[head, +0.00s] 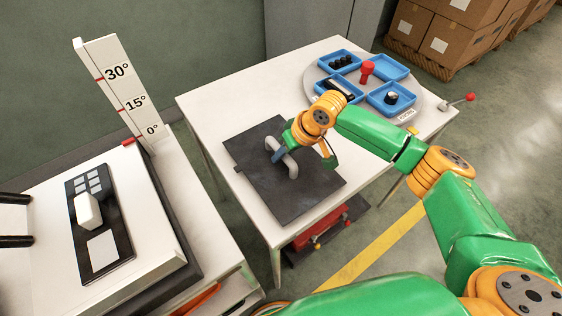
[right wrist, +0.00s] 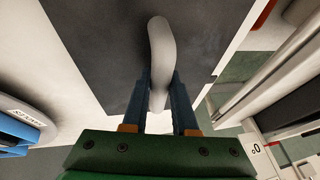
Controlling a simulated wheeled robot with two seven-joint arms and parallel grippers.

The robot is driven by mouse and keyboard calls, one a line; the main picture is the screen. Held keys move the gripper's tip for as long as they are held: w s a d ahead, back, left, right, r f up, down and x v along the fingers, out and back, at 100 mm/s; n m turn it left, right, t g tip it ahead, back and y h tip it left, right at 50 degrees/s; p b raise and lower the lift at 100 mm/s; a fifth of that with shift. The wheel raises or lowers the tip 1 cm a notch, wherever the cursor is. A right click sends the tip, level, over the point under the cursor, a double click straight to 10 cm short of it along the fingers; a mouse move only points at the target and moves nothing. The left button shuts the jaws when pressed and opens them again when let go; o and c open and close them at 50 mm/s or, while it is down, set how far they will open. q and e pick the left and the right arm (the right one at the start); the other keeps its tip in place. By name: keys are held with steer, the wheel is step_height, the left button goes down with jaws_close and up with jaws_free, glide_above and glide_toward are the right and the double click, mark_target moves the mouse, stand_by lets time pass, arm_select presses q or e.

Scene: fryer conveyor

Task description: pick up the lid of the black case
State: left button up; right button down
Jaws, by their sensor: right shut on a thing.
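The black case's lid (head: 300,200) is a flat dark square panel on the white table, with a light grey curved handle (head: 291,165) standing up near its middle. My right gripper (head: 279,156) is at the handle, its blue fingers around it. In the right wrist view the two blue fingers (right wrist: 160,95) are shut on the grey handle (right wrist: 161,45), one on each side, above the dark lid (right wrist: 95,40). I cannot tell whether the lid is raised; any case body under it is hidden. My left gripper is not in view.
A round grey turntable (head: 422,112) with blue trays (head: 391,98) and a red knob (head: 367,68) stands at the table's back right. A white machine (head: 150,235) with an angle scale (head: 122,85) is at the left. A red object (head: 325,224) is under the white table (head: 220,100).

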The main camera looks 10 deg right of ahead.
stand_by(0.3)
step_height(320, 180, up, 2)
steer(key=shift+w+r+b, duration=0.1)
steer(key=shift+r+b, duration=0.15)
steer(key=shift+b, duration=0.1)
steer(key=s+a+r+p, duration=0.2)
steer(key=s+r, duration=0.4)
steer(key=r, duration=0.1)
steer(key=s+a+r+p, duration=0.3)
steer(key=s+r, duration=0.4)
steer(key=r, duration=0.1)
steer(key=shift+s+r+p, duration=0.15)
steer(key=shift+r+p, duration=0.1)
steer(key=shift+p, duration=0.1)
